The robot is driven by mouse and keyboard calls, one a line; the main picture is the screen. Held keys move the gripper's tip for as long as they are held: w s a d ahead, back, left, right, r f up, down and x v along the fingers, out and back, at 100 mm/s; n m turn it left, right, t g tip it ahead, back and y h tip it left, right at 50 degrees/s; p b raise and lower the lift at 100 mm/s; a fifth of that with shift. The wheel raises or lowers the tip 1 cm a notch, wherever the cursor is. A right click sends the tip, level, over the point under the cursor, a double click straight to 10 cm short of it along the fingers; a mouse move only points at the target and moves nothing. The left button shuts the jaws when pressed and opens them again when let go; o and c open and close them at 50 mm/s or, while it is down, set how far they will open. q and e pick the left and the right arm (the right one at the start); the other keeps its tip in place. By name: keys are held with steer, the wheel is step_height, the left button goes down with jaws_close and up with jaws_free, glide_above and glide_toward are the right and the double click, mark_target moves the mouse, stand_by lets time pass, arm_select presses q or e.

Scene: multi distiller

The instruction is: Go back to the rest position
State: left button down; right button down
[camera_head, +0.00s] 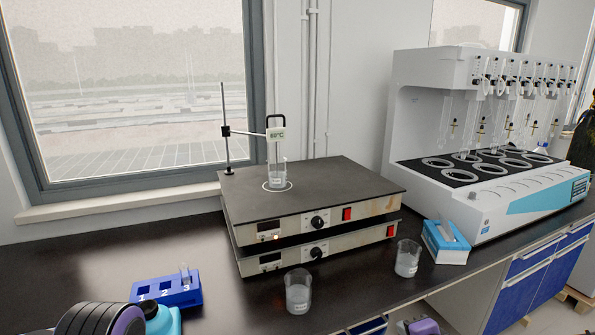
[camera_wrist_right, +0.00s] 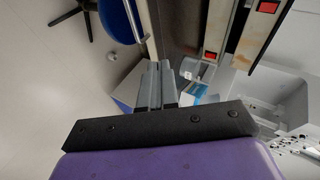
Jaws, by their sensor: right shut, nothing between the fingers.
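My right gripper (camera_wrist_right: 157,68) shows in the right wrist view with its two grey fingers together and nothing between them. It is beside the bench's front side, with the floor to the left in that view. In the head view only a small purple part of my right arm shows at the bottom edge, right of centre. A dark ribbed and purple part, which looks like my left arm, shows at the bottom left; its gripper fingers are not visible.
Two stacked hot plates (camera_head: 320,192) stand mid-bench, with a beaker (camera_head: 279,177) on top. Two beakers (camera_head: 298,294) (camera_head: 407,260) stand in front. A blue rack (camera_head: 165,291), a tissue box (camera_head: 445,244) and a white distiller (camera_head: 425,105) are also there.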

steer(key=s+d+f+n+g+h, duration=0.3)
steer(key=s+f+g, duration=0.1)
steer(key=s+f, duration=1.05)
steer(key=s+d+f+n+g, duration=0.1)
steer(key=s+f+n+g, duration=0.1)
steer(key=s+f, duration=0.3)
steer(key=s+d+f+n+g+h, duration=0.1)
steer(key=s+f, duration=0.4)
steer(key=s, duration=0.6)
steer(key=shift+s+d+f+n+g, duration=0.35)
steer(key=shift+d+n+g, duration=0.3)
steer(key=shift+n, duration=0.35)
